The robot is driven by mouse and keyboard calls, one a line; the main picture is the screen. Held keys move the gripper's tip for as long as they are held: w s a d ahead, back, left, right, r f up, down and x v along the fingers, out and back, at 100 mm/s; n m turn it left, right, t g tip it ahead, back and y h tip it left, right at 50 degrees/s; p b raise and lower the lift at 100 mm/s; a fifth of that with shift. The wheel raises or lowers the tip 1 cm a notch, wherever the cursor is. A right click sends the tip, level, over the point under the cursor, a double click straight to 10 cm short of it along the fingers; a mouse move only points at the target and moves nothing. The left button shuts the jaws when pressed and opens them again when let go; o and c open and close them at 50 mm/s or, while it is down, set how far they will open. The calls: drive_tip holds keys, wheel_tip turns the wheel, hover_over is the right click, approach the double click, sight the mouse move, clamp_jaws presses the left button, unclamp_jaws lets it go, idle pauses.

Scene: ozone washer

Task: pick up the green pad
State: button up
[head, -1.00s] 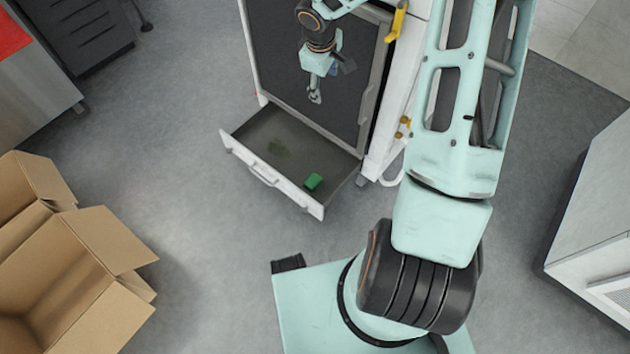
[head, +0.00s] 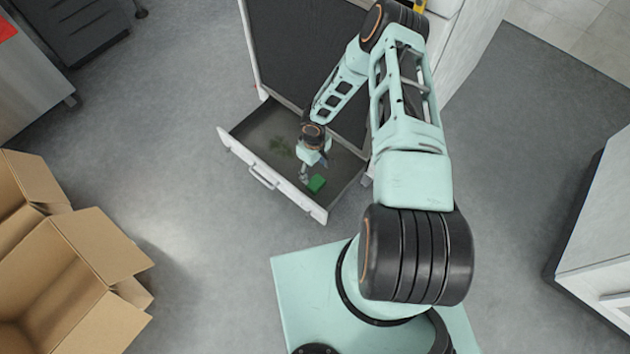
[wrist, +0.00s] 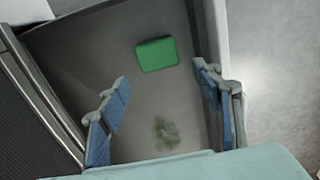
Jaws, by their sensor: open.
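The green pad (head: 316,184) lies flat on the floor of the open drawer (head: 248,128), near the drawer's right end in the head view. In the wrist view the green pad (wrist: 157,54) lies ahead of the fingertips, between their lines and apart from them. My gripper (head: 304,172) hangs over the drawer just left of the pad. Its two blue-grey fingers (wrist: 165,78) are spread apart with nothing between them. How high the fingertips are above the drawer floor is hard to tell.
A dark green stain (wrist: 167,133) marks the drawer floor. The drawer's white front (head: 270,177) and side walls surround the pad. The cabinet (head: 300,50) rises behind. Open cardboard boxes (head: 75,265) stand at left. A grey-white unit (head: 600,225) stands at right.

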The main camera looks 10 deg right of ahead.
drive_tip(key=b, duration=0.1)
hover_over(316, 182)
drive_tip(key=f, duration=0.5)
drive_tip(key=shift+a, duration=0.3)
drive_tip(key=shift+s+d+f+b, duration=0.15)
drive_tip(key=shift+f+b, duration=0.5)
drive_tip(key=shift+f, duration=0.7)
drive_tip(key=shift+w+d+f+b, duration=0.1)
drive_tip(key=shift+f+b, duration=0.5)
drive_tip(key=shift+f, duration=0.7)
drive_tip(key=c, duration=0.7)
